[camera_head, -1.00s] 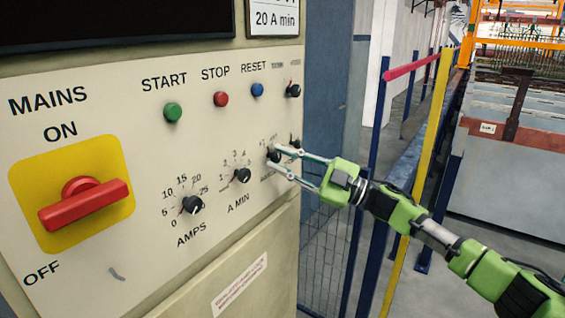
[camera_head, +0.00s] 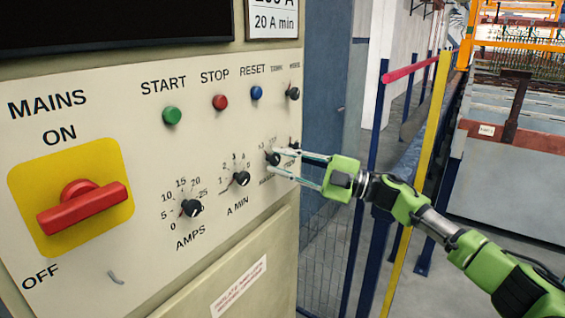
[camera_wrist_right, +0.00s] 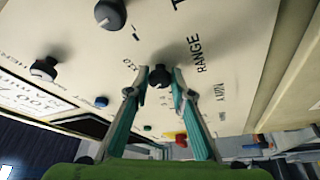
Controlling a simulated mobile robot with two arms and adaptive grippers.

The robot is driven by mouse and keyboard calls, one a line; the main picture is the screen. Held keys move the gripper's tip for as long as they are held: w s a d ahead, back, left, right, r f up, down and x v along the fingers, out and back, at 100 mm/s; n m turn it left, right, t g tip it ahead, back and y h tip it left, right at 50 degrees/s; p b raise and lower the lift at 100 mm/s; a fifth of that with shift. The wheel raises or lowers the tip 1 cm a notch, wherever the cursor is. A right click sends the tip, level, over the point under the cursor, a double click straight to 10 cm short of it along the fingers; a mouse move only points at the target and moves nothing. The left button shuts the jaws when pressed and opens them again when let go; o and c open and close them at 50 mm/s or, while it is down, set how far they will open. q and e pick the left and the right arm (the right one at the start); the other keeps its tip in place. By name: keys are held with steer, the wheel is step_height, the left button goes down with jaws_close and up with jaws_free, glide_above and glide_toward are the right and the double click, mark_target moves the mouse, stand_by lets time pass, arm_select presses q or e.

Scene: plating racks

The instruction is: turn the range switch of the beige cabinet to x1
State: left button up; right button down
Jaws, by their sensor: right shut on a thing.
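The beige cabinet (camera_head: 110,125) fills the left of the head view. My left gripper is out of view.
The A MIN knob (camera_head: 241,179) and AMPS knob (camera_head: 191,208) are left of the range switch. Another black knob (camera_wrist_right: 110,13) is close by. The red mains handle (camera_head: 83,207) juts out at left. A yellow post (camera_head: 415,190) and blue fence stand behind my right arm.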

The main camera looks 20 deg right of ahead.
steer(key=c, duration=1.8)
jaws_free()
steer(key=v, duration=1.2)
